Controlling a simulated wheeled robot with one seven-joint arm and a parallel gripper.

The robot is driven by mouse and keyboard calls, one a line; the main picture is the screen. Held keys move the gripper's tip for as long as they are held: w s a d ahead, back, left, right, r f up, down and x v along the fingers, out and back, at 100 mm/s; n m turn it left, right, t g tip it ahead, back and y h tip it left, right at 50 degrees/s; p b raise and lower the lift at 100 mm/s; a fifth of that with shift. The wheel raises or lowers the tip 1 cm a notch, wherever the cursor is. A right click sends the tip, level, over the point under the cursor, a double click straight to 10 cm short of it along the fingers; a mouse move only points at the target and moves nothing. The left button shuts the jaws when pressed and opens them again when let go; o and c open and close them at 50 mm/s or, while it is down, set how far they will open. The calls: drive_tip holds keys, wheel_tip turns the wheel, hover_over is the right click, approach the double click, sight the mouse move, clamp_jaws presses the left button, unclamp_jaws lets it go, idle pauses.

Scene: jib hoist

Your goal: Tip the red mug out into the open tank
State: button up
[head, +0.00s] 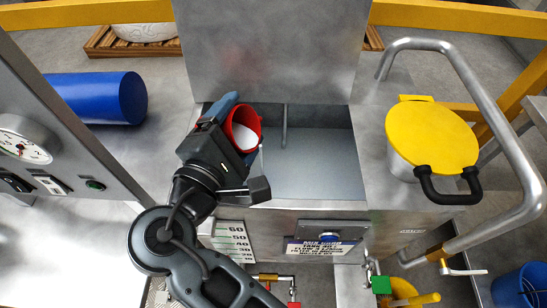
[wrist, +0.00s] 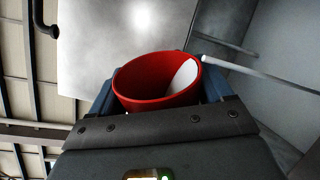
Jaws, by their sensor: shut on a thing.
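The red mug (head: 246,118) is held in my gripper (head: 236,120) over the left part of the open tank (head: 315,165). It also shows in the wrist view (wrist: 150,104), with its mouth toward the camera and a white patch inside. My gripper (wrist: 158,95) is shut on the mug, with blue fingers on both sides of it. The mug looks tilted in the head view. Whether anything flows from it cannot be seen. The tank is a grey metal basin with its lid (head: 270,50) standing up behind it.
A yellow-lidded pot (head: 430,135) with a black handle stands on the right of the tank. A bent metal pipe (head: 470,90) arches beyond it. A blue cylinder (head: 100,98) lies at the left. A gauge panel (head: 50,140) stands at the near left. A thin rod (head: 284,128) hangs in the tank.

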drive_tip(key=shift+d+r+m, duration=0.2)
drive_tip(key=shift+r+m, duration=0.05)
drive_tip(key=shift+m, duration=0.55)
idle(0.4)
drive_tip(key=shift+s+d+r+m+y+b, duration=0.15)
drive_tip(key=shift+d+m+y+b, duration=0.05)
drive_tip(key=shift+d+m, duration=0.2)
drive_tip(key=shift+s+d+r+m+y+b, duration=0.1)
drive_tip(key=shift+s+d+m+y+b, duration=0.1)
drive_tip(key=shift+d+m, duration=0.2)
idle(0.3)
drive_tip(key=shift+s+d+r+m+t+y+b, duration=0.15)
drive_tip(key=shift+d+m+b, duration=0.15)
drive_tip(key=shift+m+b, duration=0.4)
drive_tip(key=shift+d+r+m+t+y+b, duration=0.15)
drive_tip(key=shift+d+m+y+b, duration=0.15)
drive_tip(key=shift+m, duration=0.65)
drive_tip(key=shift+s+d+r+m+y+b, duration=0.15)
drive_tip(key=shift+d+m+b, duration=0.1)
drive_tip(key=shift+m+b, duration=0.5)
idle(1.4)
drive_tip(key=shift+w, duration=0.1)
idle(0.7)
